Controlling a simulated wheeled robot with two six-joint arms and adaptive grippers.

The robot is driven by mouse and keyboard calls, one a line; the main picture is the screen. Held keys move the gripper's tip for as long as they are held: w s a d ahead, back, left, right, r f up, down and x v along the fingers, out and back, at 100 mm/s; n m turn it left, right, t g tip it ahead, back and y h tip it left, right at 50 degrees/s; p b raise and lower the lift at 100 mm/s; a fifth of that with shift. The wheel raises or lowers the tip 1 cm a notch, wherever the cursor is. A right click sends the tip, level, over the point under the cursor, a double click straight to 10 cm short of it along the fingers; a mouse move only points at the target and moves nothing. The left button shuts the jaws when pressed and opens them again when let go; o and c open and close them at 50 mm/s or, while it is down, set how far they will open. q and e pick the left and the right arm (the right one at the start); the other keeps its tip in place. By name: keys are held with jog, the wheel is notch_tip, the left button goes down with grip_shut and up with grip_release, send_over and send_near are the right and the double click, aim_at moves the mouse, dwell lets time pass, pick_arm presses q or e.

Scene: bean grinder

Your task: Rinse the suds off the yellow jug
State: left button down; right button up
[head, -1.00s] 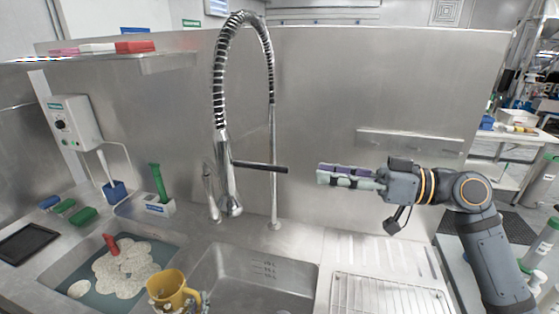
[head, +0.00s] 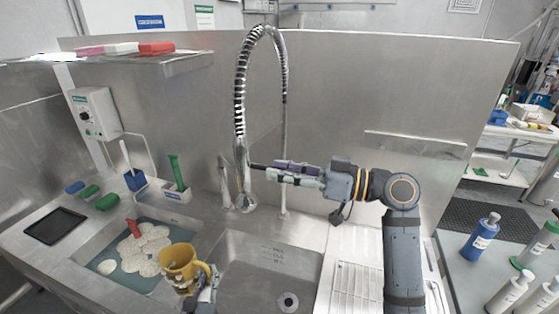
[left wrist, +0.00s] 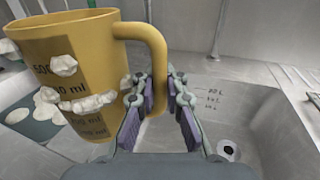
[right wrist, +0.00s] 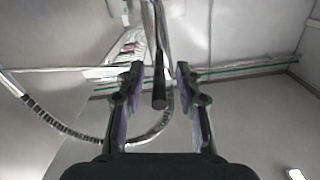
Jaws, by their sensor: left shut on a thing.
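The yellow jug (head: 177,263) is held upright at the border between the sudsy left basin and the empty right basin. My left gripper (left wrist: 160,100) is shut on its handle. White suds (left wrist: 94,102) cling to the jug's side in the left wrist view. The spray tap (head: 241,170) hangs from its coiled hose behind the basins, its nozzle (head: 246,204) pointing down. My right gripper (head: 268,172) is at the tap's black lever (head: 256,166). In the right wrist view its fingers are open, with the lever (right wrist: 159,88) between them and gaps on both sides.
The left basin (head: 100,255) holds foamy water and a red-handled thing (head: 133,228). The right basin (head: 262,275) is empty, with a drain (head: 288,301). A ribbed draining board (head: 350,265) lies to the right. Sponges (head: 90,192) and a green-handled brush (head: 176,172) stand at the left.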

jog(key=shift+w+a, duration=0.25)
jog(key=shift+a, duration=0.3)
jog(key=shift+s, duration=0.1)
grip_shut()
